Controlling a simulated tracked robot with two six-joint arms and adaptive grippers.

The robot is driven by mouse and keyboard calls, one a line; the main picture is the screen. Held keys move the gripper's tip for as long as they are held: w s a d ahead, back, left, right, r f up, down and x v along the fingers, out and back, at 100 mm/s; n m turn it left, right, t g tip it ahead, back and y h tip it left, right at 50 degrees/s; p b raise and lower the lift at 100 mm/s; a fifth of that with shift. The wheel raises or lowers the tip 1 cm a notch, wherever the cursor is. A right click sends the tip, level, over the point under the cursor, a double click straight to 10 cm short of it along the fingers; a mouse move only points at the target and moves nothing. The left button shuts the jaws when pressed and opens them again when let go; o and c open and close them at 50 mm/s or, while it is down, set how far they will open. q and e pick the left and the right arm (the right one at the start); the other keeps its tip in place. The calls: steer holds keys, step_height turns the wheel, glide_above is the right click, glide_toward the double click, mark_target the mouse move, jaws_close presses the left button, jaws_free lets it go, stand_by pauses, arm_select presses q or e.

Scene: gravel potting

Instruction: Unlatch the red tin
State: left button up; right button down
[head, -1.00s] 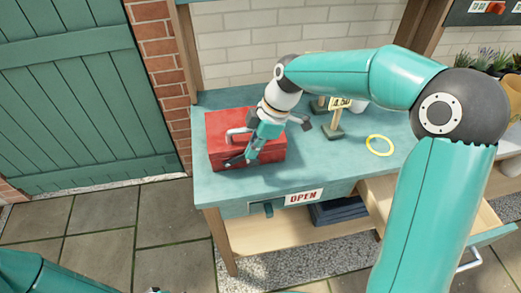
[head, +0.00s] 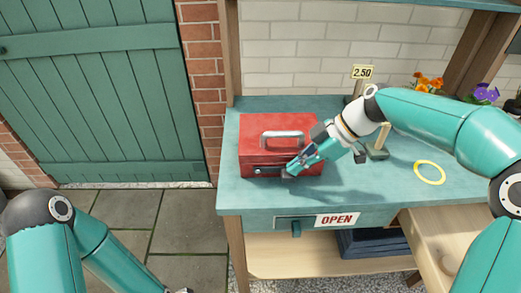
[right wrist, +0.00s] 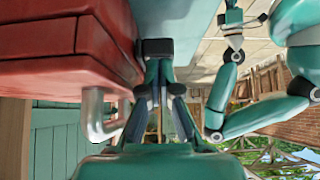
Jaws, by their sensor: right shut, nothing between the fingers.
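The red tin (head: 256,133) stands on the teal bench, with a silver handle (head: 282,134) on top. A dark latch piece (head: 263,171) shows low on its front; whether it is fastened is too small to tell. My right gripper (head: 288,175) is shut and empty, low at the tin's front, right of the latch piece. Contact with the tin cannot be made out. In the right wrist view the shut fingers (right wrist: 157,50) are beside the tin (right wrist: 65,55), and the handle (right wrist: 95,115) shows at lower left. My left gripper (head: 180,291) barely enters at the bottom edge.
A yellow ring (head: 429,172) lies on the bench at right. Price-sign stands (head: 377,150) are behind my right arm. An OPEN sign (head: 337,219) hangs at the bench front (head: 250,203). An open wooden drawer (head: 425,240) juts out at lower right.

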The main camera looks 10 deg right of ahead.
steer(key=shift+s+f, duration=0.15)
steer(key=shift+f, duration=0.1)
